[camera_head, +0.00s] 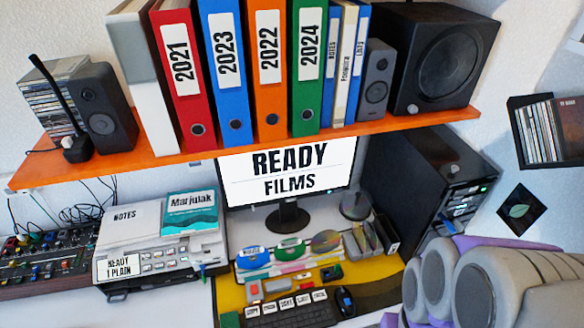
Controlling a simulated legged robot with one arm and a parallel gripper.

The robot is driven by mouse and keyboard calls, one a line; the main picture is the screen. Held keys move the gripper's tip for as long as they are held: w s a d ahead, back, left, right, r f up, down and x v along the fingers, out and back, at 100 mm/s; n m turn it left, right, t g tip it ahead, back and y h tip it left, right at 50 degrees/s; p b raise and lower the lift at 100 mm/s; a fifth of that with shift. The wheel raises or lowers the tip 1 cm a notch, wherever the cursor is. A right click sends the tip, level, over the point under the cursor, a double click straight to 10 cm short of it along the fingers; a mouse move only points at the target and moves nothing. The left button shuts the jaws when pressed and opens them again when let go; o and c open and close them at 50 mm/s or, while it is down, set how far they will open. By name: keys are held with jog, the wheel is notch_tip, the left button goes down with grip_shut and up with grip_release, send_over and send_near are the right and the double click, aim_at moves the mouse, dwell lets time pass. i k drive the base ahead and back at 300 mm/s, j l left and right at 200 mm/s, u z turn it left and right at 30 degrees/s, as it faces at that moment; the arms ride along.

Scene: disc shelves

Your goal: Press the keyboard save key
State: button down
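A dark keyboard (293,312) lies on the yellow mat at the bottom centre, partly cut off by the lower frame edge. A row of white labelled keys (286,303) runs along its back; the labels are too small to read surely, so I cannot tell which is the save key. A monitor (288,172) behind it reads "READY" and "FILMS". My arm (490,285), grey and lilac, fills the lower right corner, right of the keyboard and apart from it in the picture. My gripper's fingertips do not show.
A dark mouse (345,302) sits right of the keyboard. Discs and small blocks lie behind it. An orange shelf (225,150) with binders and speakers overhangs the desk. A black computer tower (425,185) stands right of the monitor. A white device (160,262) and a mixer (45,265) are at left.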

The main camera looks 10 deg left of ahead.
aim_at(286, 304)
jog(key=j+u, duration=0.2)
jog(key=u, duration=0.55)
